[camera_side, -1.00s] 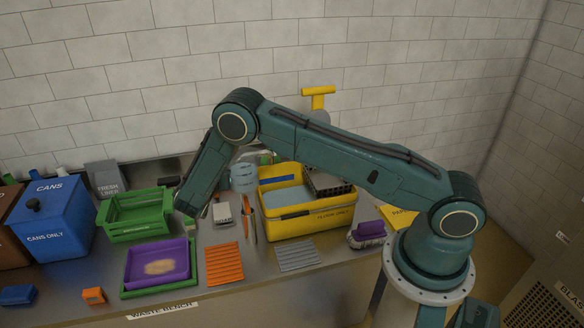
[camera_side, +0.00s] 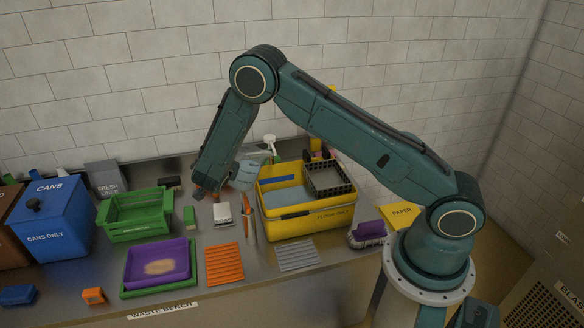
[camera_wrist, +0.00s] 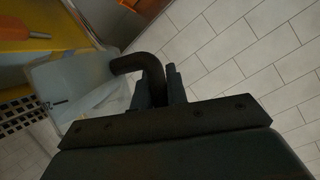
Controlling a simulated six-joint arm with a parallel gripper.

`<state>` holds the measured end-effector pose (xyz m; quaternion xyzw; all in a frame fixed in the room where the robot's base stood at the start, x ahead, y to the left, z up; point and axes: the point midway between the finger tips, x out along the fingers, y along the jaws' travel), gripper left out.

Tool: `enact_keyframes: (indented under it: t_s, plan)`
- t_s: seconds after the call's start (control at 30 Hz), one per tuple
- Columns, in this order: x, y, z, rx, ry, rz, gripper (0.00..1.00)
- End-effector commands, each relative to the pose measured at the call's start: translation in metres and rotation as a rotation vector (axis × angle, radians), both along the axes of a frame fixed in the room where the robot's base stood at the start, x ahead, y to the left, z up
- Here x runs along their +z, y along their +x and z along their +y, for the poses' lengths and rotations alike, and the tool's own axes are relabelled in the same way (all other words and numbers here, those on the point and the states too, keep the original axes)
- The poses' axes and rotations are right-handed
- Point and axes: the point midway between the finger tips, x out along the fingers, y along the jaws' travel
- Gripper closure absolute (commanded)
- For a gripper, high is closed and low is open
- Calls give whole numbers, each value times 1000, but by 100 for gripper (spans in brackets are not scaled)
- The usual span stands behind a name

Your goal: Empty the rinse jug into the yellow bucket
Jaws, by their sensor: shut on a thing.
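The rinse jug (camera_side: 246,173) is pale blue-grey and translucent. In the side view it stands out at the left end of the yellow bucket (camera_side: 318,221) and looks tilted. My gripper (camera_side: 210,188) is at its left side, partly hidden behind my arm. In the wrist view my gripper (camera_wrist: 160,88) is shut on the dark curved handle of the jug (camera_wrist: 78,75). The jug's clear body lies to the left of the fingers. The bucket has pale grey contents or floor and a dark basket (camera_side: 328,178) at its right end. I cannot tell whether liquid is leaving the jug.
A spray bottle (camera_side: 270,147) stands behind the bucket. A green crate (camera_side: 135,226), a purple tray (camera_side: 158,278) and a blue cans bin (camera_side: 60,218) fill the left. An orange cloth (camera_side: 224,264), a grey cloth (camera_side: 297,255) and a purple-topped brush (camera_side: 367,234) lie in front.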

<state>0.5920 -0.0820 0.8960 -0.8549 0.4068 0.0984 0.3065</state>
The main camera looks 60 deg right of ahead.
Motion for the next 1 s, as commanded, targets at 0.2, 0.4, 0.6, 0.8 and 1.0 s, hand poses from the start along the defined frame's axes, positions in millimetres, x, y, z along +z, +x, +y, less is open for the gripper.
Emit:
enact_keyframes:
  t_s: [0.2, 0.4, 0.6, 0.8, 1.0]
  plan:
    - [5, -10, -11, -1, 126, -126, 100]
    - [8, -20, -21, -1, 242, -243, 100]
    - [14, -26, -26, 1, 316, -316, 100]
    - [15, -29, -29, -2, 337, -338, 100]
    - [19, -34, -33, -3, 378, -379, 100]
